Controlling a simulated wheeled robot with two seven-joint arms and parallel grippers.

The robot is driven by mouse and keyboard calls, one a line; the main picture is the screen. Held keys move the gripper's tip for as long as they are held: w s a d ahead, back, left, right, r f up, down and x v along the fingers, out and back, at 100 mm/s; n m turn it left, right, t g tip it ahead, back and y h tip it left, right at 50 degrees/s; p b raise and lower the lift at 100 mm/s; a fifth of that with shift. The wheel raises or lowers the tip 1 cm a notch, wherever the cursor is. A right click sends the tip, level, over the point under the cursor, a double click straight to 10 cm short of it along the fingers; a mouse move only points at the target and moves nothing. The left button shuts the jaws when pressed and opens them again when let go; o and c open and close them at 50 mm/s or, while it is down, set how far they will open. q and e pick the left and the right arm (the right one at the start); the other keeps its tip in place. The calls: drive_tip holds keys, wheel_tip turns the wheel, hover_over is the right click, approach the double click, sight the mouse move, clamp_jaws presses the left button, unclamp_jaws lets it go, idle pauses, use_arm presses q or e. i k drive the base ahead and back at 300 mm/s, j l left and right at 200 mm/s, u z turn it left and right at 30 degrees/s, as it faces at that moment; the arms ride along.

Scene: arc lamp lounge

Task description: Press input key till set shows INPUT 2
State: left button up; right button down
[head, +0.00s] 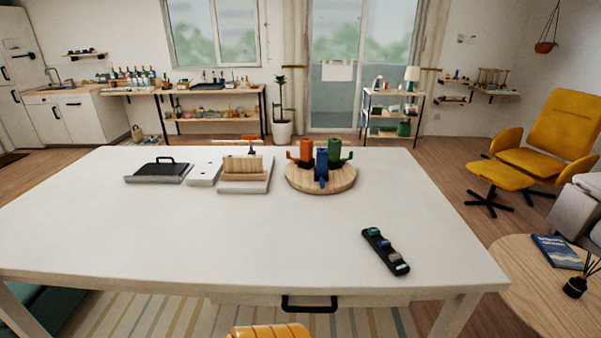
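A black remote (385,251) lies on the white table (230,240), right of the middle and towards the near right corner. It lies at a slant, its far end to the left. It has several raised keys in teal, blue-grey and pale tones; their labels are too small to read. No set or screen reading INPUT shows in the head view. Neither of my grippers is in view.
A round wooden board (320,178) with orange, blue and green holders stands at the table's back. Left of it are a slatted wooden piece (241,170) on a white base, a white plate (204,174) and a dark handled box (158,172). The table around the remote is clear.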

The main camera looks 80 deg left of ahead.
sight(384, 243)
drive_tip(key=u, duration=1.7)
drive_tip(key=z, duration=3.65)
drive_tip(key=u, duration=3.65)
